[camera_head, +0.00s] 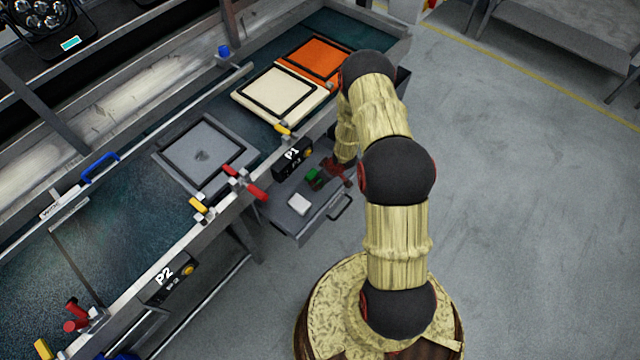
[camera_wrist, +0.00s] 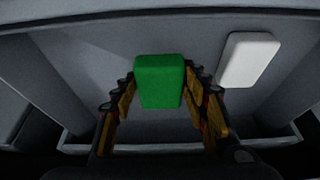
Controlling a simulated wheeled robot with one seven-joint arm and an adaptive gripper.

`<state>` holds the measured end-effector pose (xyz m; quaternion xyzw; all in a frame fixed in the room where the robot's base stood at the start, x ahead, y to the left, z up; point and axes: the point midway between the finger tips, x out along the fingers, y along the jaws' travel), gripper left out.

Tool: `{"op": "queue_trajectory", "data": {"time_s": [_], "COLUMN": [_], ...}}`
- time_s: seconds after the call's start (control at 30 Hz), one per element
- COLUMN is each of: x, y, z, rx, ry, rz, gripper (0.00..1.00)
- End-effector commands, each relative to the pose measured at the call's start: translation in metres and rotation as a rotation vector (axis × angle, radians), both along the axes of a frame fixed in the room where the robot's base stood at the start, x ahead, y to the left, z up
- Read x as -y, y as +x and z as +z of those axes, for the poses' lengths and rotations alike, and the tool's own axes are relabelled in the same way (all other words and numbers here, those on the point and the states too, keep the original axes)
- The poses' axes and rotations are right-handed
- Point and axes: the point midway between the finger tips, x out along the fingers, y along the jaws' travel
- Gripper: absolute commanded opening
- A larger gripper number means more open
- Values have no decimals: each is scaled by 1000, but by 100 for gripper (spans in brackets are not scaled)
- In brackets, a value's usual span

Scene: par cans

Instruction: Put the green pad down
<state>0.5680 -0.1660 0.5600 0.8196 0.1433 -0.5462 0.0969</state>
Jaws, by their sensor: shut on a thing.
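The green pad (camera_wrist: 160,82) is between the fingers of my gripper (camera_wrist: 160,100) in the wrist view, and the gripper is shut on it. In the head view the green pad (camera_head: 314,178) shows over the open grey drawer (camera_head: 285,222), with my gripper (camera_head: 328,172) at its right, partly hidden by my arm. The drawer's floor and walls surround the pad in the wrist view. I cannot tell whether the pad touches the drawer floor.
A white pad (camera_head: 299,204) lies in the drawer; it also shows right of the green pad in the wrist view (camera_wrist: 250,60). The drawer handle (camera_head: 341,207) sticks out at the front. The bench above holds a grey frame (camera_head: 205,153), a cream one (camera_head: 280,93) and an orange one (camera_head: 318,60).

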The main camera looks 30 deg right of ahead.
Motion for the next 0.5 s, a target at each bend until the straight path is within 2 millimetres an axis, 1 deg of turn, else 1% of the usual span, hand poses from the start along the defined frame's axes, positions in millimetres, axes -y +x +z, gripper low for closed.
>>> {"op": "queue_trajectory", "data": {"time_s": [0.03,0.13,0.37,0.5], "x": [-1,-1,-1,-1], "y": [-2,-2,-1,-2], "z": [-14,-25,-24,-27], "rx": [-4,-3,-2,-2], "ry": [2,2,1,1], "rz": [1,2,2,2], "gripper": [17,17,17,17]}}
